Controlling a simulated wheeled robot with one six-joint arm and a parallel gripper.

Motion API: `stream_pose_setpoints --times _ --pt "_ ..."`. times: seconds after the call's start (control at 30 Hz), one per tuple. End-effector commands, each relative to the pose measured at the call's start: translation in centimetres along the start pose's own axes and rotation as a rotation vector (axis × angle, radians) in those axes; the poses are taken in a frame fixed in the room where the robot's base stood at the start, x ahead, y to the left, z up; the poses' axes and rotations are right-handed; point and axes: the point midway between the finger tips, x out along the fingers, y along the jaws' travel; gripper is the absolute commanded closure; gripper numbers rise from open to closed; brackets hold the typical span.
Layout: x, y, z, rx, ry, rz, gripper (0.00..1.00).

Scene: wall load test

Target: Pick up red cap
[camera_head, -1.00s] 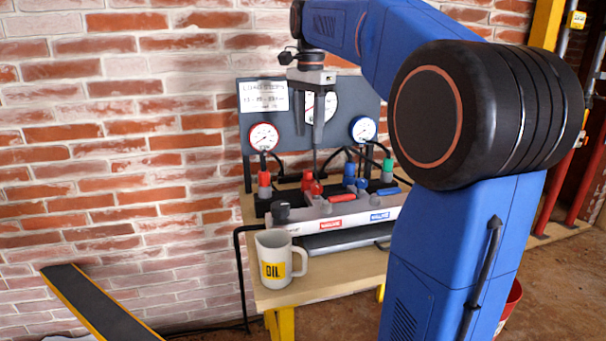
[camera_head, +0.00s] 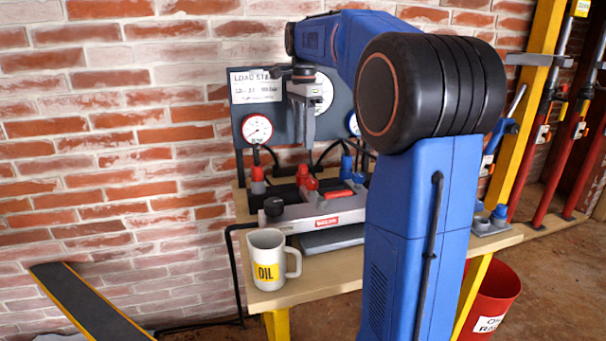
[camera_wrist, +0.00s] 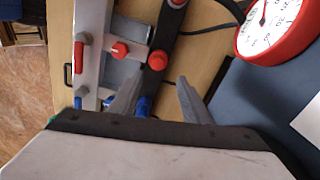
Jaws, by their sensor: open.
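Several red caps stand on the bench fittings. In the head view one red cap (camera_head: 258,174) is at the left, and a pair of red pieces (camera_head: 303,173) stands near the middle, below my gripper (camera_head: 302,138). In the wrist view, a round red cap (camera_wrist: 157,60) on a dark block lies just beyond the fingertips, between their lines. Another red knob (camera_wrist: 120,50) sits to its left on the grey body, and another red cap (camera_wrist: 178,3) is at the top edge. My gripper (camera_wrist: 158,82) is open, pointing down, with nothing between its fingers.
A grey panel with a red-rimmed gauge (camera_head: 257,129) stands behind the fittings, close to the gripper. Black hoses loop near the caps. A grey pump with a red handle (camera_head: 341,194) and a white OIL mug (camera_head: 266,262) are in front. A red bucket (camera_head: 487,300) stands at right.

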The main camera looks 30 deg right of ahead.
Motion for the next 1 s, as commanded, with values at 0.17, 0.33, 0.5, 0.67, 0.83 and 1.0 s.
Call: stream_pose_setpoints --times 0.17,0.33,0.5,0.67,0.83,1.0 --pt "2.3 0.1 0.0 0.0 0.0 0.002 0.57" --pt "3.2 0.1 0.1 -0.001 0.0 0.001 0.57" --pt "5.0 0.4 0.4 -0.001 -0.001 0.003 0.57" --pt "7.1 0.5 0.6 -0.001 0.0 0.002 0.57" --pt "8.2 0.5 0.6 -0.001 0.0 0.001 0.57" --pt "8.2 0.5 0.6 -0.001 0.0 0.0 0.57"
